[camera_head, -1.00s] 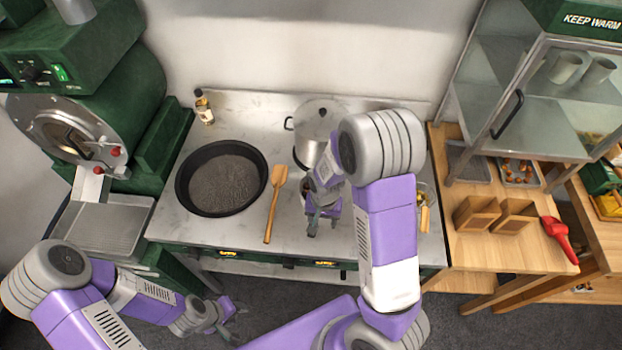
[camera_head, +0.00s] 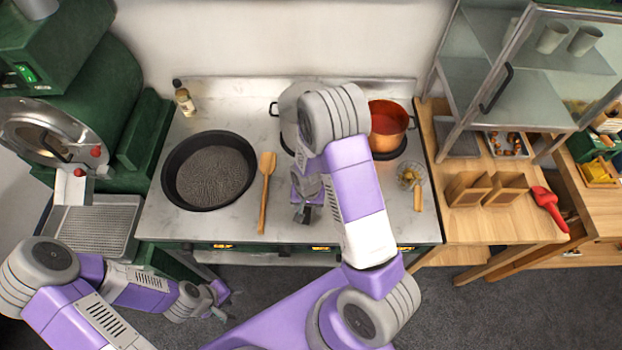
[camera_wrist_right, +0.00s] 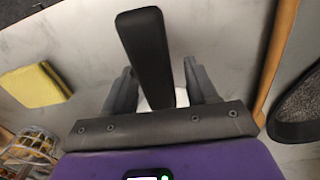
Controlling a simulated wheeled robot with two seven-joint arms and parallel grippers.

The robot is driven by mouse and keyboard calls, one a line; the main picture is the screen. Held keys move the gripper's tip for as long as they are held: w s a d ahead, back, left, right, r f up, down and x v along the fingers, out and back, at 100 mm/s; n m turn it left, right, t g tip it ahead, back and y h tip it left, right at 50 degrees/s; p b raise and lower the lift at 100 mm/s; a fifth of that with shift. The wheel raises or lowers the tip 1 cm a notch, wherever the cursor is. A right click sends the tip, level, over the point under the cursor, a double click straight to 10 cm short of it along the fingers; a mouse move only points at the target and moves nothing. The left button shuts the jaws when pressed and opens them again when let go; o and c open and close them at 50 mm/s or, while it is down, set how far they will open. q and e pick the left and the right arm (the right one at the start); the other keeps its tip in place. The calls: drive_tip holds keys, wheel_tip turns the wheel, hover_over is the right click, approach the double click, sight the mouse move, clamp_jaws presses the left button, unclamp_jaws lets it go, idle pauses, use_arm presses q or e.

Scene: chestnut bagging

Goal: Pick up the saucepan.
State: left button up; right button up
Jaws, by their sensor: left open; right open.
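The saucepan shows as a thick black handle (camera_wrist_right: 145,50) in the right wrist view. The handle lies between the two spread fingers of my right gripper (camera_wrist_right: 160,88), which is open; whether either finger touches it I cannot tell. The pan's body is mostly hidden behind the gripper, and my right arm covers it in the head view. In the head view my right gripper (camera_head: 304,211) is low over the counter's front, right of the wooden spatula (camera_head: 264,190). My left gripper (camera_head: 222,298) is open and empty, below the counter's front edge.
A black frying pan (camera_head: 209,170) sits left on the counter (camera_head: 160,222). A steel pot (camera_head: 287,120), partly behind my arm, and a copper pot (camera_head: 388,128) stand at the back.

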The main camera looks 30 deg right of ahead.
drive_tip(key=shift+w, duration=0.1)
clamp_jaws()
drive_tip(key=shift+w, duration=0.1)
